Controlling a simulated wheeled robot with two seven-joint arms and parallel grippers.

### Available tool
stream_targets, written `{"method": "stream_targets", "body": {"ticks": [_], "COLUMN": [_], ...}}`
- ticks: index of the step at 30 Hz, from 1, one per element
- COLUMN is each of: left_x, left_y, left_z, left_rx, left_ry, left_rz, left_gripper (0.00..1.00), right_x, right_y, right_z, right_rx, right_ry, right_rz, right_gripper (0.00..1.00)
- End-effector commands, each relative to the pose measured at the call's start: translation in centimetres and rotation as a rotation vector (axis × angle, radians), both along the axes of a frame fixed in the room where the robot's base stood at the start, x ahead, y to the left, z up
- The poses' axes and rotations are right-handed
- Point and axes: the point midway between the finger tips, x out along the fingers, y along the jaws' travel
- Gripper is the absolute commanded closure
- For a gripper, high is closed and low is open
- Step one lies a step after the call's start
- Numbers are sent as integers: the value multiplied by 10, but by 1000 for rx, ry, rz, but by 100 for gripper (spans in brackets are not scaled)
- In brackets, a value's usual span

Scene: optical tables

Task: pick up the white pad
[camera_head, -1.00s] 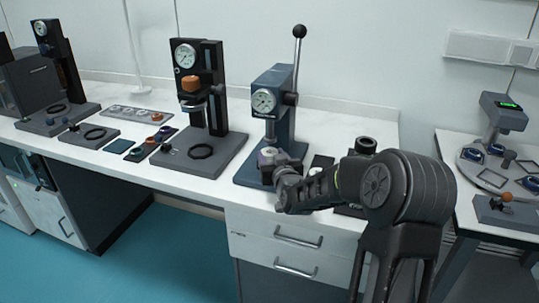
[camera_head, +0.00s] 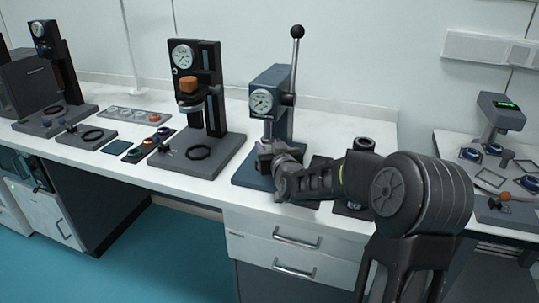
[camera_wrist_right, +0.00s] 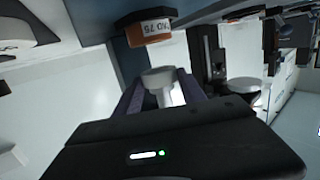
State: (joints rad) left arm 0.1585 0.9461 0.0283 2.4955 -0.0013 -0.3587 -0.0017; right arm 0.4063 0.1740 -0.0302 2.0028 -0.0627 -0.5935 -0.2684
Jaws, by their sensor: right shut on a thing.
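The white pad (camera_wrist_right: 160,78) sits between the two dark fingers of my right gripper (camera_wrist_right: 162,92) in the right wrist view. It looks like a pale, round-topped piece, and the fingers are shut on it. In the head view my right gripper (camera_head: 264,154) is at the front of the blue lever press (camera_head: 272,103), below its dial. The arm and fingers hide the pad there. Whether the pad touches the press cannot be told. My left gripper is not in view.
An orange labelled piece (camera_wrist_right: 150,29) is close beyond the fingers in the wrist view. A black press (camera_head: 208,91) with an orange block stands left of the blue press. The black press's base holds a ring (camera_head: 198,152). A side table (camera_head: 519,162) is at right.

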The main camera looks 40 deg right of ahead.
Motion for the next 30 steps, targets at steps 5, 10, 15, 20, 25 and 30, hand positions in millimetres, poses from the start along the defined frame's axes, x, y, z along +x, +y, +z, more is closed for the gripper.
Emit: {"method": "stream_targets", "body": {"ticks": [5, 10, 15, 20, 25, 30], "left_x": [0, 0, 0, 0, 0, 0], "left_y": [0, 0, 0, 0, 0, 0], "left_z": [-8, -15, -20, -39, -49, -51], "left_rx": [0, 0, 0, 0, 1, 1], "left_ry": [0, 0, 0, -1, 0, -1], "left_rz": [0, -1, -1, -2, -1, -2], "left_gripper": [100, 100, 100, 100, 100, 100], "right_x": [-35, -76, -126, -151, -161, -165], "right_y": [14, 29, 49, 58, 63, 65], "right_z": [-3, -3, -3, -8, -6, -4], "right_rx": [0, 0, 1, -1, 1, 1], "right_ry": [1, -1, -2, -3, 0, 2], "right_rz": [0, -2, -2, -2, -2, 0], "right_gripper": [92, 92, 92, 92, 92, 92]}}
